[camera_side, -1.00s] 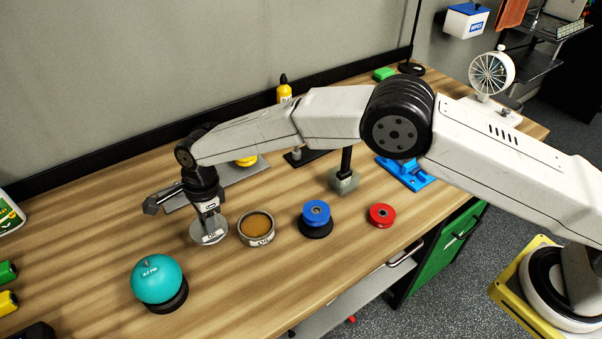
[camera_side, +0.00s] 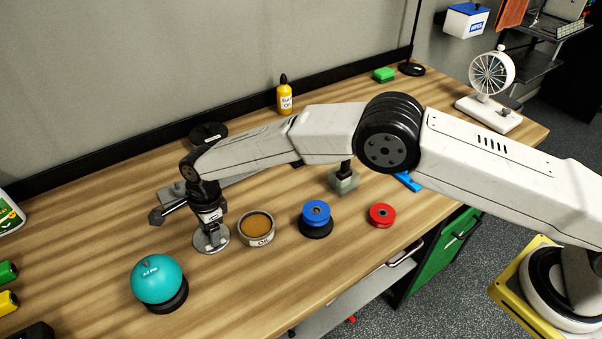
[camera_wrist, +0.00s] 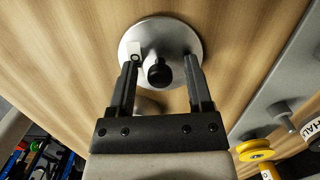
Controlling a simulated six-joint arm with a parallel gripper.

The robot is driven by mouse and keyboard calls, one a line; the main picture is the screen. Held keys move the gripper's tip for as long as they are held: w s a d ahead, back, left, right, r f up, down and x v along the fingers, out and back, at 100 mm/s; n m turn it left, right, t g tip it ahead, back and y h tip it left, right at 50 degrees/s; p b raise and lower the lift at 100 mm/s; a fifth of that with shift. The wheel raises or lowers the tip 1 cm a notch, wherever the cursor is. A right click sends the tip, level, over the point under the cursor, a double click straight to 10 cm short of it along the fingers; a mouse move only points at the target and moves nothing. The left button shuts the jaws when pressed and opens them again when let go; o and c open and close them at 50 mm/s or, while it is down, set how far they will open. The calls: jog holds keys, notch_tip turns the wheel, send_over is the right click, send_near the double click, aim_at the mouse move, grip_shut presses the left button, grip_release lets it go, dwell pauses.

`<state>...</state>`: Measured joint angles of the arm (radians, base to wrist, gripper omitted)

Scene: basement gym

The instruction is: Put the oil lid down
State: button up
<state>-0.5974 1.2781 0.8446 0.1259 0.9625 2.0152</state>
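The oil lid (camera_side: 222,245) is a round silvery disc with a black knob, lying on the wooden bench just left of the open oil tin (camera_side: 257,240). It also shows in the wrist view (camera_wrist: 180,35), with its knob (camera_wrist: 159,73) and a small white tag. My gripper (camera_side: 211,232) is low over the lid, pointing down. In the wrist view its two fingers (camera_wrist: 161,62) stand apart on either side of the knob, with a gap on both sides. The tin holds something brown and carries a label. Part of the lid is hidden behind my gripper.
A teal ball (camera_side: 159,279) on a black base stands at the front left. A blue spool (camera_side: 316,213) on a black base and a red spool (camera_side: 381,214) stand right of the tin. A yellow bottle (camera_side: 285,99) stands near the wall. Bare bench lies left of the lid.

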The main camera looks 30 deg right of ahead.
notch_tip(320, 180, up, 12)
jog(key=d, duration=0.1)
jog(key=shift+d, duration=0.2)
dwell(0.7)
jog(key=shift+r, duration=0.1)
dwell(0.4)
jog(key=s+d+r+n+t, duration=0.1)
jog(key=s+d+n, duration=0.15)
jog(key=d, duration=0.55)
jog(key=s+d+r+n, duration=0.1)
jog(key=d+n, duration=0.2)
jog(key=d, duration=0.4)
jog(key=s+d+r+n+t, duration=0.1)
jog(key=s+d+r+n, duration=0.15)
jog(key=d, duration=0.55)
jog(key=s+d+f+n+h, duration=0.1)
jog(key=s+d+f+n, duration=0.1)
jog(key=s+d+n, duration=0.7)
jog(key=s+d, duration=0.3)
jog(key=s, duration=0.5)
jog(key=shift+d+f+t, duration=0.25)
jog(key=shift+f+t, duration=0.05)
jog(key=shift+f, duration=0.05)
